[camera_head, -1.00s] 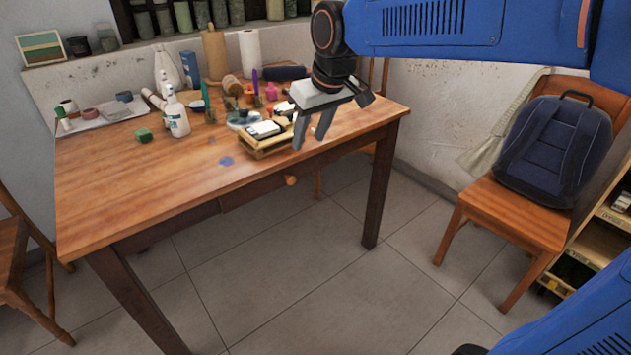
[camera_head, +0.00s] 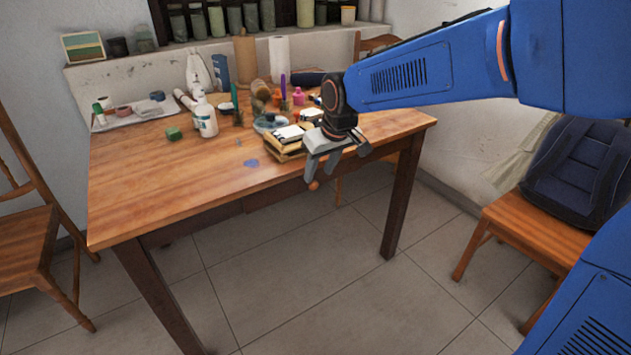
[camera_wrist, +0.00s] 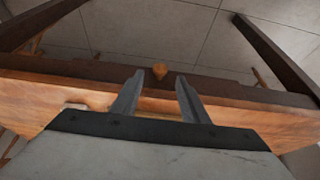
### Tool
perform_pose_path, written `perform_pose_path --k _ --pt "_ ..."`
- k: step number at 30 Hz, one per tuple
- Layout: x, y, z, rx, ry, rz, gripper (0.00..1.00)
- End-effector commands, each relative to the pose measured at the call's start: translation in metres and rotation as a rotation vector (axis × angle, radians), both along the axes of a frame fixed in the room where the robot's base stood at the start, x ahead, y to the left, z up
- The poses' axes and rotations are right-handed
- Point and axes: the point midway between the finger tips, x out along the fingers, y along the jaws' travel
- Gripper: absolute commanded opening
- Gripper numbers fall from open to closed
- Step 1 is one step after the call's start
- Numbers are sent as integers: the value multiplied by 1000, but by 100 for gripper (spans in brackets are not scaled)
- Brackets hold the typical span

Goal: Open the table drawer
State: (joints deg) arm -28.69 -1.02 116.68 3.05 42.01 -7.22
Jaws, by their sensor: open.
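The wooden table (camera_head: 190,185) has a dark drawer front (camera_head: 265,197) under its near edge, and the drawer looks shut. Its round orange-brown knob (camera_head: 313,186) sticks out just below my gripper (camera_head: 322,175). My gripper is open, pointing down at the table's near edge, with nothing between its fingers. In the wrist view the knob (camera_wrist: 159,71) appears between and just beyond the fingertips (camera_wrist: 158,82). I cannot tell whether the fingers touch it. The gripper hides part of the drawer front in the head view.
A wooden tray (camera_head: 285,153) with small items sits on the table close behind my gripper. A white bottle (camera_head: 204,117) and several craft items stand farther back. A chair with a dark blue backpack (camera_head: 577,172) is at right; another chair (camera_head: 35,240) is at left. Floor before the drawer is clear.

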Motion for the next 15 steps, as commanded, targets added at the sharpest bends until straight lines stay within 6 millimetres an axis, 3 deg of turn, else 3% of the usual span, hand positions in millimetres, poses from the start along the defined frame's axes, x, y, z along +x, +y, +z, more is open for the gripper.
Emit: perform_pose_path --k 7,15 --pt "12 8 -36 -1 2 0 41" --pt "18 12 -51 1 -1 0 41"
